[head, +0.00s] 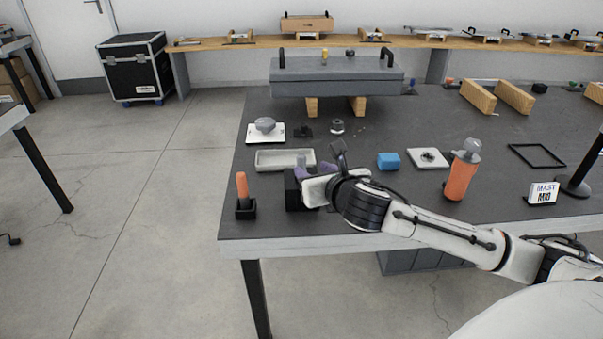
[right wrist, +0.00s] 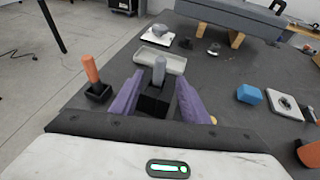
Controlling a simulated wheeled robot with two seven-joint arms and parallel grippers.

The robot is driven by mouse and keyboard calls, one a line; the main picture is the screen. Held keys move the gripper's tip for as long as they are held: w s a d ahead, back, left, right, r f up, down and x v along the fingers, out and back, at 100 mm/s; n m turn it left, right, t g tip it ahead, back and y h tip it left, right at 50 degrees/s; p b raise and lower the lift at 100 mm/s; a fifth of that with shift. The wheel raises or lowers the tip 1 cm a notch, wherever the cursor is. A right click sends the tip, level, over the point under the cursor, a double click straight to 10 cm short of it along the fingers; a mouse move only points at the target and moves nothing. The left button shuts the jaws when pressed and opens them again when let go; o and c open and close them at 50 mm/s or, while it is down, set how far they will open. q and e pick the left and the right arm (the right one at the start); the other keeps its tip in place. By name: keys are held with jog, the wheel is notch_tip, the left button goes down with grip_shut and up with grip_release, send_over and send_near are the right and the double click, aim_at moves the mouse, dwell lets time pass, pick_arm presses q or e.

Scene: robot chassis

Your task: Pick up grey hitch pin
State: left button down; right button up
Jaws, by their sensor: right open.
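The grey hitch pin (right wrist: 159,69) stands upright in a black block holder (right wrist: 154,102) in the right wrist view. My right gripper (right wrist: 160,77) is open, with one purple finger on each side of the pin and holder. I cannot tell whether either finger touches them. My left gripper is not in view.
An orange-handled pin (head: 242,187) stands in its own black holder to the left. A shallow grey tray (head: 270,167) lies just behind. A blue block (head: 388,160) and an orange bottle (head: 461,176) stand to the right. The table's front edge (head: 300,242) is close.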

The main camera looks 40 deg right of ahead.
aim_at(303, 164)
jog(key=x, duration=0.9)
jog(key=shift+w+f, duration=0.3)
grip_shut()
